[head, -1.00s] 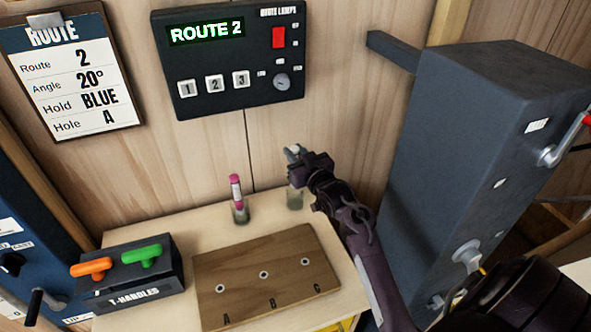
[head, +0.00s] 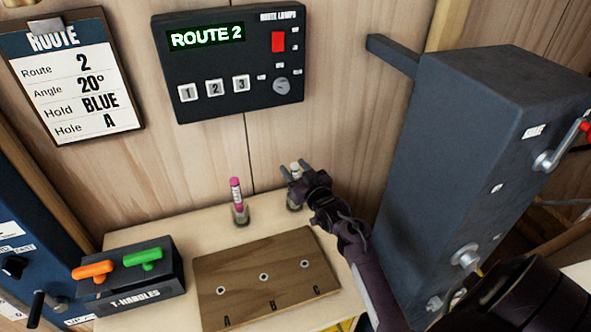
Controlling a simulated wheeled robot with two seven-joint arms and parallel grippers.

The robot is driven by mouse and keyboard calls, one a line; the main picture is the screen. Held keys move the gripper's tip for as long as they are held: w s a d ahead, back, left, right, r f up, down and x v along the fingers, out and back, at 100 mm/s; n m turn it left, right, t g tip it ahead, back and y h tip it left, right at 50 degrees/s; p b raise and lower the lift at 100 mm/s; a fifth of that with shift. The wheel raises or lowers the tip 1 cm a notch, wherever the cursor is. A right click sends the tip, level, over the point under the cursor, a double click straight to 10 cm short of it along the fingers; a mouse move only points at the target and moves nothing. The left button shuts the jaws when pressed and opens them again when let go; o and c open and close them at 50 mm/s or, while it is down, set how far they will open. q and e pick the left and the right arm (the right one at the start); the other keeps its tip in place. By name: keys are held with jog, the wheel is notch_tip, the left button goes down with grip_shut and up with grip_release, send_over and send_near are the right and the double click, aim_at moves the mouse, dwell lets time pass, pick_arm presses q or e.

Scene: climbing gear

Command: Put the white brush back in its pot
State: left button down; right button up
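The white brush (head: 295,167) stands in its pot (head: 292,205) at the back right of the small table; only its pale top shows. My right gripper (head: 296,170) is at the brush, its two fingers apart with the white top between or just behind them. Whether the fingers touch the brush I cannot tell. The gripper covers most of the pot and the brush's lower part. A pink brush (head: 236,190) stands in a second glass pot (head: 240,215) to the left. My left gripper is not in view.
A wooden board (head: 268,278) with holes A, B and C lies in front of the pots. A T-handle box (head: 135,280) with orange and green handles stands at left. A tall dark cabinet (head: 450,150) is close on the right. The lamp panel (head: 230,60) hangs behind.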

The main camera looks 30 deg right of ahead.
jog(key=shift+s, duration=0.1)
jog(key=shift+s+f, duration=0.1)
jog(key=shift+s, duration=0.25)
jog(key=s+a+b, duration=0.1)
jog(key=s+b, duration=0.1)
jog(key=s, duration=0.9)
jog(key=shift+b, duration=0.35)
